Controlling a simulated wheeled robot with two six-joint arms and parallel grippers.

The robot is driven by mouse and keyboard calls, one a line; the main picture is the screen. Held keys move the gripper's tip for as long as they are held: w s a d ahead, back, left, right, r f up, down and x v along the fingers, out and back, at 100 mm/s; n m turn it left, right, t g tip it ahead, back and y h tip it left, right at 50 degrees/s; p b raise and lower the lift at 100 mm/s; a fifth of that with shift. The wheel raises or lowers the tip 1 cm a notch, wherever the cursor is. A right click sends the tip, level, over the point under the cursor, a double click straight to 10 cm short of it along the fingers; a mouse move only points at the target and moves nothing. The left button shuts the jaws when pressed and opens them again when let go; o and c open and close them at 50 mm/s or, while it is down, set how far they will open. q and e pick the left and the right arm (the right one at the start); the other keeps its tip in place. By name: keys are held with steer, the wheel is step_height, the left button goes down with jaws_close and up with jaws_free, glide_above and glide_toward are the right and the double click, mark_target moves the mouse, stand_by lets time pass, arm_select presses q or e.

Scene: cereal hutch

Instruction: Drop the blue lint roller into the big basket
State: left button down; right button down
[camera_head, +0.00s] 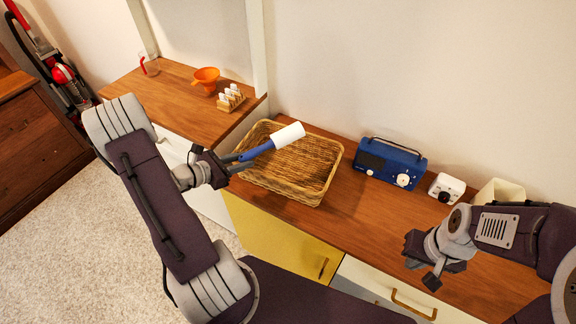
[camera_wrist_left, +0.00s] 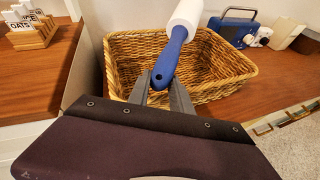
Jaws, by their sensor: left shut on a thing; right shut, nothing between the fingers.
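The lint roller (camera_head: 276,140) has a blue handle and a white roll. My left gripper (camera_head: 238,160) is shut on its blue handle and holds it over the left part of the big wicker basket (camera_head: 318,183). In the left wrist view the lint roller (camera_wrist_left: 171,55) points away and up from the fingertips (camera_wrist_left: 163,88), with the basket (camera_wrist_left: 232,92) below and behind it. The basket looks empty where I can see inside. My right gripper (camera_head: 432,277) is shut and empty, over the counter at the right.
A blue radio (camera_head: 390,163), a small white device (camera_head: 446,188) and a cream container (camera_head: 498,191) stand right of the basket. An orange funnel (camera_head: 206,77), a toast rack (camera_head: 230,98) and a glass jug (camera_head: 149,66) stand on the left counter. Bare counter lies in front of the radio.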

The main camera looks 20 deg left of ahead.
arm_select(q)
steer(key=shift+w+a+f, duration=0.15)
steer(key=shift+f, duration=0.15)
steer(key=c, duration=1.1)
jaws_free()
steer(key=v, duration=0.9)
steer(key=shift+r, duration=0.1)
